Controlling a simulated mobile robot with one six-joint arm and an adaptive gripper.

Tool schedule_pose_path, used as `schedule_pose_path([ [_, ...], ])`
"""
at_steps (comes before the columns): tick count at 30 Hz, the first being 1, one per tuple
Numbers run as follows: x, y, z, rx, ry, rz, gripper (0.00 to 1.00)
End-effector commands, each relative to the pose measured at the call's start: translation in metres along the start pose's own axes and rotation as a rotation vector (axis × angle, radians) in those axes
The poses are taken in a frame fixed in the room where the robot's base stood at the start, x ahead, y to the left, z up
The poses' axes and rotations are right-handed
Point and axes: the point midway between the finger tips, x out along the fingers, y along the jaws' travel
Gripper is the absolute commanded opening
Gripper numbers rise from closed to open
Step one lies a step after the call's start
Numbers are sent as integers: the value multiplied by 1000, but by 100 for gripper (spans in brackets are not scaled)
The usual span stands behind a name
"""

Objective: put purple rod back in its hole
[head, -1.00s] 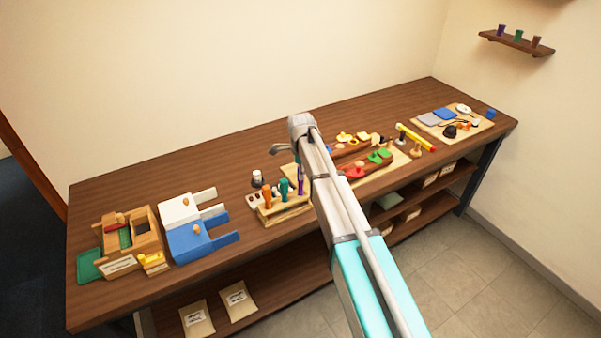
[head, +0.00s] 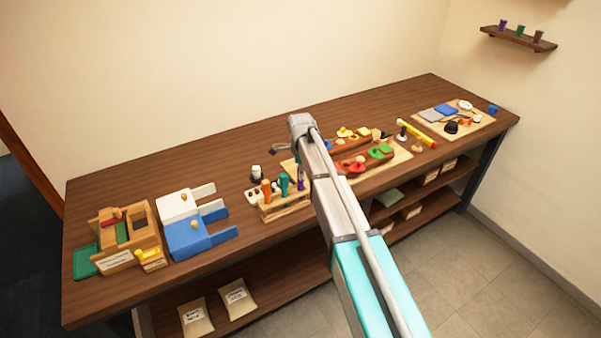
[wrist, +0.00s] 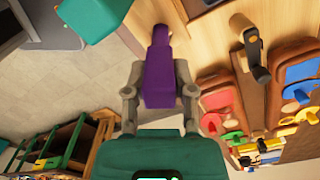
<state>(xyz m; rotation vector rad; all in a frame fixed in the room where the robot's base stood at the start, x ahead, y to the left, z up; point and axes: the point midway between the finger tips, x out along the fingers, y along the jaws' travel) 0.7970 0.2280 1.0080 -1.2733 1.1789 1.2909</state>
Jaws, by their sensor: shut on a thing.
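The rack also holds an orange rod (head: 266,190) and a green rod (head: 284,185). In the wrist view my gripper (wrist: 159,94) is shut on the purple rod (wrist: 160,70), with a grey finger on each side. The rod's narrower far end points away from the gripper. I cannot tell whether its tip is inside a hole or just above it. In the head view my arm hides most of the gripper.
A tray with red and green pieces (head: 380,152) lies right of my arm. A white and blue block set (head: 190,225) and a wooden box (head: 125,235) stand to the left. A dark-topped white piece (head: 257,173) is behind the rack. The table's back left is clear.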

Motion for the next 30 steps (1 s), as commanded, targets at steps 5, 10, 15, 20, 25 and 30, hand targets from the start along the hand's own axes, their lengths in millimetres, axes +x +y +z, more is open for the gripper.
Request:
schedule_pose_path([
  [5, 4, 0, 0, 0, 0, 0, 0],
  [10, 4, 0, 0, 0, 0, 0, 0],
  [15, 3, 0, 0, 0, 0, 0, 41],
  [20, 4, 0, 0, 0, 0, 0, 71],
  [25, 4, 0, 0, 0, 0, 0, 74],
  [30, 4, 0, 0, 0, 0, 0, 74],
])
